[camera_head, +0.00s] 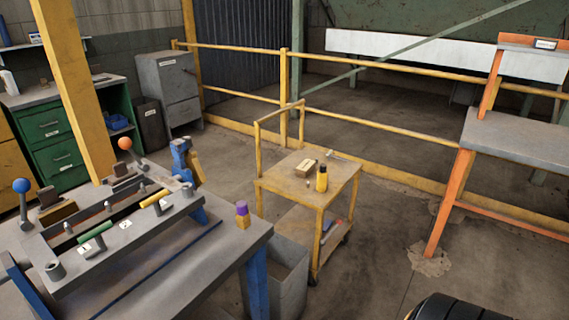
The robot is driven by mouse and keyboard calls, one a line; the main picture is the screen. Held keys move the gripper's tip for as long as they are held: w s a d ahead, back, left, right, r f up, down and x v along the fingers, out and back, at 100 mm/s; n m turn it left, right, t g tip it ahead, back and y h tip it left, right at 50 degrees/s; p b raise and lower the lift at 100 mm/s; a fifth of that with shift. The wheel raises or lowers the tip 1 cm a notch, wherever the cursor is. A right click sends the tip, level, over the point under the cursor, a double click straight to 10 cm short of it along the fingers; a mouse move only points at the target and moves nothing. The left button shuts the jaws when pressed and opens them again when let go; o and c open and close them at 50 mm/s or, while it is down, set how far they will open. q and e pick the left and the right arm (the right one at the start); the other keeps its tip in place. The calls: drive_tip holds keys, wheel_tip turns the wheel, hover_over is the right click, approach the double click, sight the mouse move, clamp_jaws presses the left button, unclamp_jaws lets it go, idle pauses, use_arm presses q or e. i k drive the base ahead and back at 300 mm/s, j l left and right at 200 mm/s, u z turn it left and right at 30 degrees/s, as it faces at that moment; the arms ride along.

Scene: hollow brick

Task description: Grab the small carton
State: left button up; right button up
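A small tan carton (305,168) lies flat on the top shelf of the yellow cart (277,190), left of a black bottle with a yellow cap (321,179). Its top face and a near side show, with a dark mark on it. Neither of my grippers shows in this view.
A metal workbench (150,258) with levers, a clamp fixture and a purple-capped bottle (242,214) stands at the left. A grey bin (280,280) stands between the bench and cart. Yellow railing (380,64) runs behind; an orange-legged table (515,135) is at right. Floor between cart and table is open.

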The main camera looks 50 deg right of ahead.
sight(305, 169)
drive_tip(key=l+u, duration=0.15)
drive_tip(key=l, duration=0.8)
drive_tip(key=l+u, duration=0.1)
drive_tip(key=l, duration=0.9)
drive_tip(key=l+u, duration=0.15)
drive_tip(key=l, duration=0.8)
drive_tip(key=k, duration=0.05)
